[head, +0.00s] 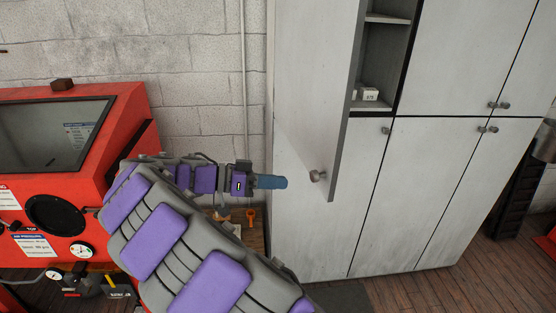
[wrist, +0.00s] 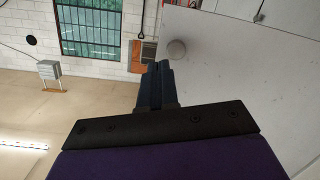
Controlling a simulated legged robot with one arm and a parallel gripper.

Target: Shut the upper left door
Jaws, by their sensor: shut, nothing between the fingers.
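The upper left door (head: 312,90) of the light grey cabinet stands open in the head view, swung out toward me. Part of the shelves behind it shows to its right. Its round knob (head: 317,176) is near the door's lower edge. My gripper (head: 283,182) is shut and empty, a short way left of the knob. In the wrist view the shut fingers (wrist: 157,68) point toward the door (wrist: 240,75), with the knob (wrist: 176,49) just beyond and right of their tips. A gap between fingers and knob shows in the head view.
Small white boxes (head: 370,94) sit on the open shelf. The other cabinet doors (head: 455,60) look shut. A red blasting cabinet (head: 60,200) stands at the left, beside my arm. Wooden floor (head: 460,275) lies clear in front of the cabinet.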

